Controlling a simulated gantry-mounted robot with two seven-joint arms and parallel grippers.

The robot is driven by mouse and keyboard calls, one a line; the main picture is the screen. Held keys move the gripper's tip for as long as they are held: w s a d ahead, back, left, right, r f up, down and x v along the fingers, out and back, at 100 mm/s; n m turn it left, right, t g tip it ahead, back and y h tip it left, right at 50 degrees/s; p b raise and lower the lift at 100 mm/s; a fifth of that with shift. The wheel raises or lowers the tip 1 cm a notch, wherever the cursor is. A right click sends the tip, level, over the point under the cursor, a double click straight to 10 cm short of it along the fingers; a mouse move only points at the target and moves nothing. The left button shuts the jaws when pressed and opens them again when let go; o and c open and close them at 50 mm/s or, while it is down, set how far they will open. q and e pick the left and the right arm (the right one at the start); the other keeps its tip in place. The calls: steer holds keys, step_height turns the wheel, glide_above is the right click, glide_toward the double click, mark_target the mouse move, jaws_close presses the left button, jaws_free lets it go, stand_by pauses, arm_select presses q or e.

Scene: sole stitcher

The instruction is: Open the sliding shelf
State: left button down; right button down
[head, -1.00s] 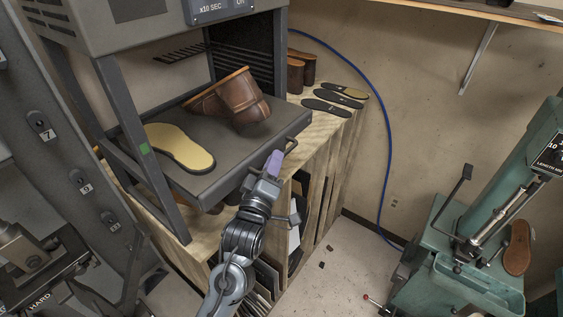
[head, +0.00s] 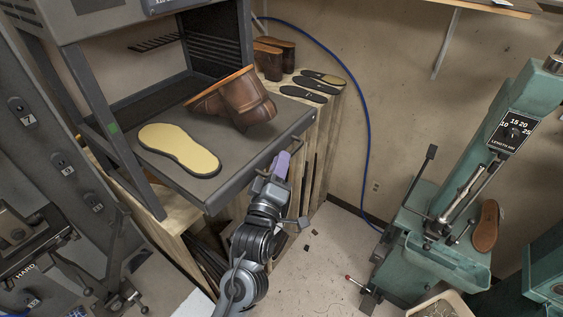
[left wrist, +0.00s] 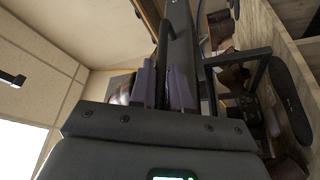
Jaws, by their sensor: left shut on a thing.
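The sliding shelf (head: 165,180) is a dark grey tray that sticks out of the front of the grey metal cabinet frame. A brown boot (head: 236,103) and a yellow sole (head: 178,148) lie on it. A handle (head: 291,141) sits on its front edge near the right corner. My left gripper (head: 281,163), with purple fingers, is shut on this handle. In the left wrist view the purple fingers (left wrist: 163,85) close around the dark handle bar (left wrist: 174,50). My right gripper is not in view.
A wooden rack (head: 316,150) under the cabinet carries brown boots (head: 272,58) and dark soles (head: 304,93). A green machine (head: 440,220) stands at the right. A blue hose (head: 366,130) hangs on the wall. The floor (head: 325,250) between is mostly clear.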

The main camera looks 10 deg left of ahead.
arm_select(q)
steer(key=c, duration=1.4)
jaws_free()
steer(key=shift+c, duration=0.2)
steer(key=b+v, duration=0.3)
steer(key=v, duration=0.7)
steer(key=shift+s, duration=0.4)
steer(key=shift+f, duration=0.15)
